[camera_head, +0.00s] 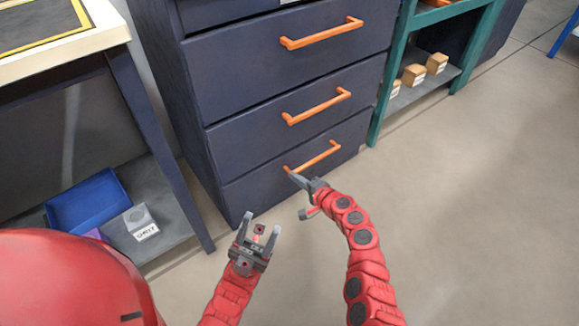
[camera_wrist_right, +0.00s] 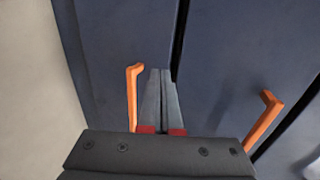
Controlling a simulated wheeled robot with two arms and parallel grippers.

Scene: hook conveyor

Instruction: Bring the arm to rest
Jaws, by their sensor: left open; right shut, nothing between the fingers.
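My right gripper (camera_head: 297,181) is shut and empty close to the lowest orange handle (camera_head: 312,158) of the dark blue drawer cabinet (camera_head: 225,130). In the right wrist view its closed fingers (camera_wrist_right: 160,98) are beside an orange handle (camera_wrist_right: 133,95), with the handle outside them; whether they touch it I cannot tell. My left gripper (camera_head: 260,228) is open and empty, fingers pointing up the picture, in front of the cabinet's lower left corner. The drawers in view look closed.
A table (camera_head: 85,42) stands at the left, with a blue tray (camera_head: 75,205) and a grey labelled block (camera_head: 140,220) on its lower shelf. A green shelf unit (camera_head: 390,100) with several small boxes (camera_head: 413,75) stands right of the cabinet. The floor (camera_head: 480,200) at the right is clear.

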